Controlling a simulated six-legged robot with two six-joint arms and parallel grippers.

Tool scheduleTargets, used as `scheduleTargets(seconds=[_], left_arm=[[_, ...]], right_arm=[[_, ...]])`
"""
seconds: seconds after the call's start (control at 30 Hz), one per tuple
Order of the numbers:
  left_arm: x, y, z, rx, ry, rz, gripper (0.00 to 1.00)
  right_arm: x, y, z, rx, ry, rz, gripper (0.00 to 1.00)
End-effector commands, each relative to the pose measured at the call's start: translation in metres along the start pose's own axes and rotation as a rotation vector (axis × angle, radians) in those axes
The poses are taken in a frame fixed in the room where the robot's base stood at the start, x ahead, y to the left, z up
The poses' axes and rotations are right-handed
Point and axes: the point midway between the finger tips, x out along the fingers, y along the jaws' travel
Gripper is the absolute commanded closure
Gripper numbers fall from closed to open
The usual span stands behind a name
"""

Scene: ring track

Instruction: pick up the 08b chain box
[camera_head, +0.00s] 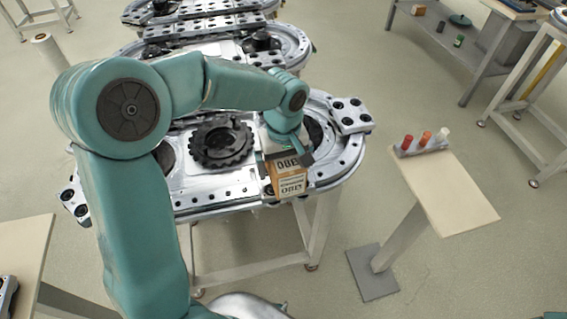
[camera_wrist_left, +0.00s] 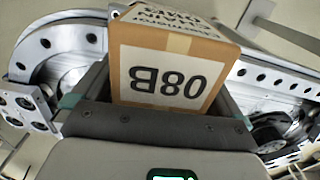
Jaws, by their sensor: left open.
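The 08b chain box (camera_head: 289,184) is a brown carton with white labels reading 08B. It sits at the near edge of the metal ring track (camera_head: 335,180). My left gripper (camera_head: 288,157) reaches down over it from behind. In the left wrist view the box (camera_wrist_left: 165,82) fills the space between the two open fingers of the left gripper (camera_wrist_left: 155,95), one finger on each side. I cannot tell whether the fingers touch the box. My right gripper is not in view.
A dark toothed wheel (camera_head: 222,143) lies on the track left of the box. A small side table (camera_head: 455,195) at the right holds a rack with red, orange and white pieces (camera_head: 425,141). Another table edge (camera_head: 22,250) shows at the lower left.

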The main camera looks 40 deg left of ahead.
Motion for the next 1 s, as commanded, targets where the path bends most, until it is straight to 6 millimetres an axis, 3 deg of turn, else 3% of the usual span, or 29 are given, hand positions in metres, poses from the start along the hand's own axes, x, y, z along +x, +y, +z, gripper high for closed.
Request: scheduleTargets(seconds=[0.03,0.3,0.33,0.73,0.87,1.0], left_arm=[[0.0,0.0,0.0,0.0,0.0,0.0,0.0],[0.0,0.0,0.0,0.0,0.0,0.0,0.88],[-0.002,0.0,-0.001,0.0,0.002,0.002,0.94],[-0.011,0.001,-0.001,0.0,0.004,0.004,0.94],[-0.029,0.001,-0.001,0.0,0.006,0.005,0.94],[-0.062,0.001,-0.001,-0.001,0.006,0.008,0.94]], right_arm=[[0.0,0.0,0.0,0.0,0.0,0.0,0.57],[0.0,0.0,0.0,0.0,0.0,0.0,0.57],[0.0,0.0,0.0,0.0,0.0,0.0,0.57],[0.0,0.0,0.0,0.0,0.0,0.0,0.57],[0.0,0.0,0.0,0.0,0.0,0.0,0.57],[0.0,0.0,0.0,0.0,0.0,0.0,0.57]])
